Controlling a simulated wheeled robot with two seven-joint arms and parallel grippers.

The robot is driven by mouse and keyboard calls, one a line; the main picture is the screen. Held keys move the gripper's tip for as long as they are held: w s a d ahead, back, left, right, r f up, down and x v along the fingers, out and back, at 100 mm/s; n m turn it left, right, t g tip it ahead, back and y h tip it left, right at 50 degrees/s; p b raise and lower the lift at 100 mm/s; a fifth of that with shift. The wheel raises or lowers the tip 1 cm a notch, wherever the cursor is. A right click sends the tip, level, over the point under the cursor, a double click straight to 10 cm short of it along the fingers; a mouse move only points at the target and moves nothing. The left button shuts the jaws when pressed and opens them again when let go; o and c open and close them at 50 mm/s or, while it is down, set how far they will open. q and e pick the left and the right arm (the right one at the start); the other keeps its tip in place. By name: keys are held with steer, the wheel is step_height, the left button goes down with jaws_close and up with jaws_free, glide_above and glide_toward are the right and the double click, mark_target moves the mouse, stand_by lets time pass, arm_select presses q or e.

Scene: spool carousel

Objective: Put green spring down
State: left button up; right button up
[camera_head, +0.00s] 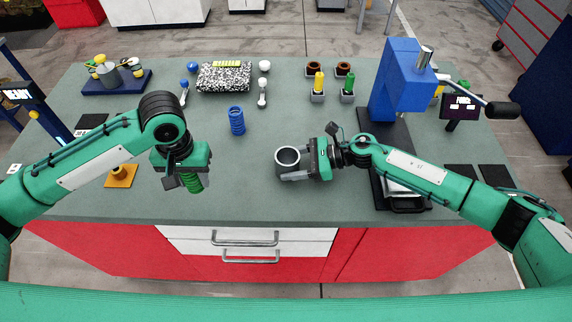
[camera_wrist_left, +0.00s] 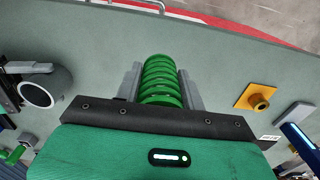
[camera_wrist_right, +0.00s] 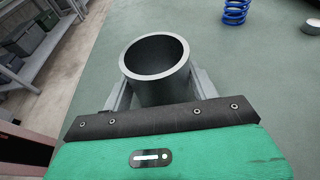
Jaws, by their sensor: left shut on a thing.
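The green spring (camera_head: 193,184) hangs below my left gripper (camera_head: 186,178) near the front left of the table. In the left wrist view the green spring (camera_wrist_left: 161,82) sits between the two grey fingers, which are shut on it. Whether its lower end touches the table I cannot tell. My right gripper (camera_head: 305,172) is at the middle front, with its fingers on both sides of a grey hollow cylinder (camera_head: 287,158). The cylinder (camera_wrist_right: 157,67) also shows in the right wrist view, open end up, and the fingers look shut on it.
A blue spring (camera_head: 236,120) stands mid-table. An orange plate with a post (camera_head: 120,175) lies left of my left gripper. A blue press (camera_head: 398,85) stands at the right. A speckled block (camera_head: 224,78) and two small holders are at the back. The front middle table (camera_head: 235,190) is clear.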

arm_select(q)
steer(key=w+d+r+n, duration=0.1)
steer(key=w+d+r, duration=0.2)
steer(key=w+d, duration=0.45)
step_height(320, 180, up, 5)
steer(key=n, duration=0.1)
glide_above(288, 148)
steer(key=s, duration=0.3)
step_height(288, 148, down, 10)
steer(key=shift+r, duration=0.15)
